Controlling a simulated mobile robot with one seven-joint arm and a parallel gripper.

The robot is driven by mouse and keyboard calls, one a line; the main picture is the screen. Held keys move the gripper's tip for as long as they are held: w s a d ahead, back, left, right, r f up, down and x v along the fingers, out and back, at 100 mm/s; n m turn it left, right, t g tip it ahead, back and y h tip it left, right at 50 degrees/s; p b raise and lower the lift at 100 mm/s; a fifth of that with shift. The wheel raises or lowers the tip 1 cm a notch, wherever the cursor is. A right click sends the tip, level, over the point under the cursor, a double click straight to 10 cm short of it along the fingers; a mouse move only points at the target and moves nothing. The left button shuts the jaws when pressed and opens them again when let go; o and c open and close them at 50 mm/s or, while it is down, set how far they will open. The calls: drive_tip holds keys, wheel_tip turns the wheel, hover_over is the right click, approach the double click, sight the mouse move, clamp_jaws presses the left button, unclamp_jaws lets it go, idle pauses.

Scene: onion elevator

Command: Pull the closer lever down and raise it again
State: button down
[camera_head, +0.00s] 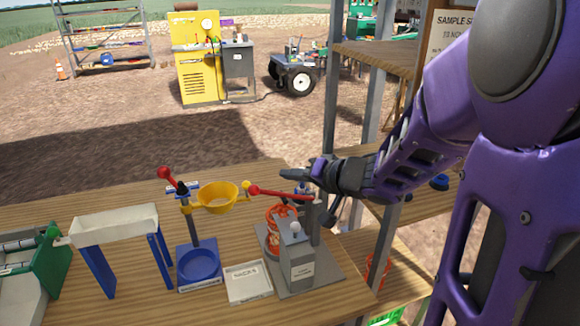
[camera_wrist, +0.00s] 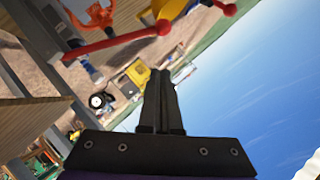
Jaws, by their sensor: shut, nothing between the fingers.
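The closer lever (camera_head: 283,194) is a red bar with a red ball at its left end. It lies nearly level across the top of a grey stand with orange-red parts, right of the yellow bowl (camera_head: 218,197). My gripper (camera_head: 284,174) is shut and empty, pointing left, and appears just above and behind the lever in the head view; contact cannot be told. In the wrist view the shut fingers (camera_wrist: 158,76) point up the picture, and the red lever (camera_wrist: 115,41) crosses beyond them to the upper left, apart from them in the picture.
A second red-balled lever (camera_head: 168,178) stands tilted at the yellow bowl's left. A blue dish (camera_head: 198,265), white tray (camera_head: 248,281), white trough (camera_head: 115,224) and green machine (camera_head: 50,265) share the wooden table (camera_head: 140,300). A grey post (camera_head: 330,110) and shelves stand close by my arm.

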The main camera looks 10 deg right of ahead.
sight(284, 196)
drive_tip(key=w+a+f+b, duration=0.2)
drive_tip(key=w+a+f, duration=0.1)
drive_tip(key=a+f, duration=0.1)
drive_tip(key=shift+a+f+b, duration=0.15)
drive_tip(key=shift+a+b, duration=0.2)
drive_tip(key=shift+a, duration=0.2)
wheel_tip(284, 196, down, 6)
drive_tip(key=a+n+h+b, duration=0.2)
drive_tip(key=b, duration=0.2)
drive_tip(key=shift+s+a, duration=0.25)
drive_tip(key=shift+a, duration=0.15)
